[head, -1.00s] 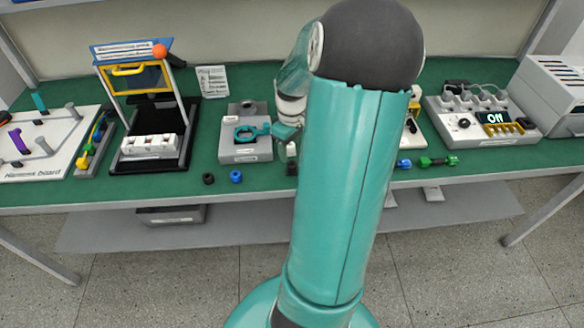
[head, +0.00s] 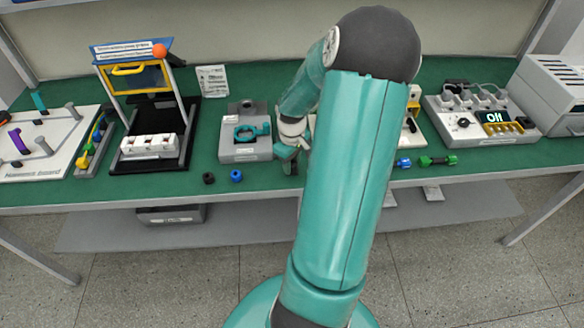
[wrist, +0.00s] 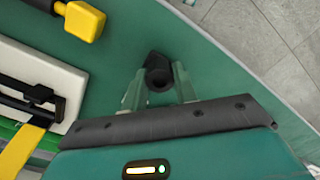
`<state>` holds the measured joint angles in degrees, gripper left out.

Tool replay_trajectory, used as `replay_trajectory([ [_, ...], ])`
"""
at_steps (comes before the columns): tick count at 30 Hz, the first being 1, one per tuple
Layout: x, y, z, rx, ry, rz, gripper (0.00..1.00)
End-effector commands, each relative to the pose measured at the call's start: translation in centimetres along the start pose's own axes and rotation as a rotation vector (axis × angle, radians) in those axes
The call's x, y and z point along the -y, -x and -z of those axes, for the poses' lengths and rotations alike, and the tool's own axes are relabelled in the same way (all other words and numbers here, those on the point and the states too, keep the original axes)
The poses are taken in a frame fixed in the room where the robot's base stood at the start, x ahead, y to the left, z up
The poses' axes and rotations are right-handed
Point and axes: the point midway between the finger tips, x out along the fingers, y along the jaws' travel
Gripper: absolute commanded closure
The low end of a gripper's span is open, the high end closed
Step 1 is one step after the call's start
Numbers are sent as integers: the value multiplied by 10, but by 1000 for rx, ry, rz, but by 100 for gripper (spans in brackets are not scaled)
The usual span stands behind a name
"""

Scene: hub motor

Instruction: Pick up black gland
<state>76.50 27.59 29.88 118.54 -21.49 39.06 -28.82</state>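The black gland (wrist: 158,72) shows in the wrist view as a small dark ring-like piece with a hollow centre on the green table mat. My gripper (wrist: 159,78) has its two teal fingers apart, one on each side of the gland; I cannot tell whether they touch it. In the head view my gripper (head: 288,163) is low over the mat near the front edge, right of the grey fixture, and the gland there is hidden or too small to make out.
A black nut-like piece (head: 208,178) and a blue one (head: 236,176) lie left of my gripper. A grey fixture with a teal clamp (head: 246,133) stands behind. Blue (head: 403,163) and green (head: 438,161) pieces lie to the right. A yellow-ended piece (wrist: 84,20) shows in the wrist view.

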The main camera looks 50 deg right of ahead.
Motion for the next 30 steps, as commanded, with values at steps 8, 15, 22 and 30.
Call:
replay_trajectory([
  [8, 0, 0, 0, 0, 0, 0, 94],
  [15, 0, 6, 0, 0, 0, -1, 94],
  [22, 3, 37, -1, -1, -1, -4, 94],
  [30, 44, 87, -11, -1, 0, -8, 94],
])
